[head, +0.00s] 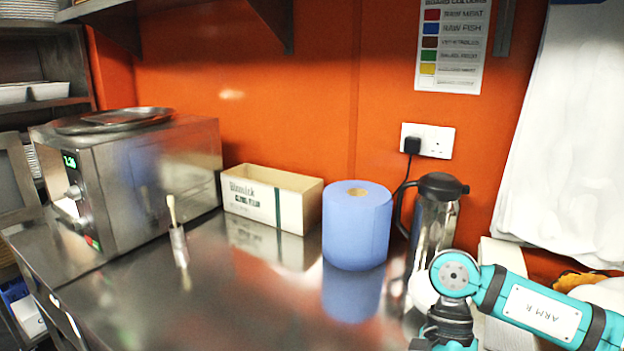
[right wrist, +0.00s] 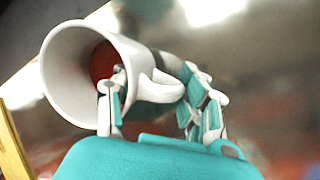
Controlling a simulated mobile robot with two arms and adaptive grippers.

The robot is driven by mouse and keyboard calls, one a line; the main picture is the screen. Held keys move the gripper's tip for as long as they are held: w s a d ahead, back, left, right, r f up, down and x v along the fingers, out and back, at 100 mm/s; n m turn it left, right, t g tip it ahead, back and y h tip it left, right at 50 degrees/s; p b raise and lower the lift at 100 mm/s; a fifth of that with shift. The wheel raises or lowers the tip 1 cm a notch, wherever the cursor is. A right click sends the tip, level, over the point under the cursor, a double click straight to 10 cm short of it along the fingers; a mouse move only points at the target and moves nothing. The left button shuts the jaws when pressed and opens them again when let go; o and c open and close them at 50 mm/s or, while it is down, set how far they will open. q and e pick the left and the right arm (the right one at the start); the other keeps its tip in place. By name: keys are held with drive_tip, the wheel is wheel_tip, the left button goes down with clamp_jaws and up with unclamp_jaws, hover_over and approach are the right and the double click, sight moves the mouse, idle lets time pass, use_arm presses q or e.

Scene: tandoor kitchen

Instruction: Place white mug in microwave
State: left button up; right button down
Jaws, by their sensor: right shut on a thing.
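The white mug (right wrist: 60,75) is in the right wrist view, its open mouth turned to the left and a dark red patch showing inside. My right gripper (right wrist: 158,100) is shut on the mug at its handle side, with one finger by the mug's wall and the other beyond the handle (right wrist: 160,88). In the head view my right arm is at the lower right; its fingers are hidden. The steel microwave (head: 150,175) stands on the left of the counter, its lit display and dial facing left. I cannot tell whether its door is open. My left gripper is not in view.
On the steel counter (head: 240,310) are a cardboard box (head: 300,208), a blue paper roll (head: 357,230) and a steel jug (head: 432,220). A small holder with a brush (head: 178,240) stands near the microwave. Round trays (head: 115,118) lie on the microwave. The front middle counter is clear.

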drive_tip(key=n+h, duration=0.2)
drive_tip(key=n, duration=0.3)
drive_tip(key=shift+s+a+f+h+p, duration=0.25)
drive_tip(key=shift+s+f+h+p, duration=0.05)
drive_tip(key=shift+s+h+p, duration=0.1)
drive_tip(key=n+h, duration=0.1)
drive_tip(key=n, duration=0.1)
drive_tip(key=shift+d+f+n, duration=0.1)
drive_tip(key=shift+n, duration=0.2)
drive_tip(key=n+t+h, duration=0.1)
drive_tip(key=n, duration=0.1)
drive_tip(key=n+h+p, duration=0.1)
drive_tip(key=n, duration=0.2)
drive_tip(key=shift+d+f+t, duration=0.2)
drive_tip(key=shift+d+t, duration=0.2)
drive_tip(key=shift+d+n+t, duration=0.25)
drive_tip(key=shift+n+t, duration=0.05)
drive_tip(key=shift+n, duration=0.5)
drive_tip(key=shift+w+d+n+h, duration=0.1)
drive_tip(key=shift+n+h, duration=0.2)
drive_tip(key=shift+n, duration=0.1)
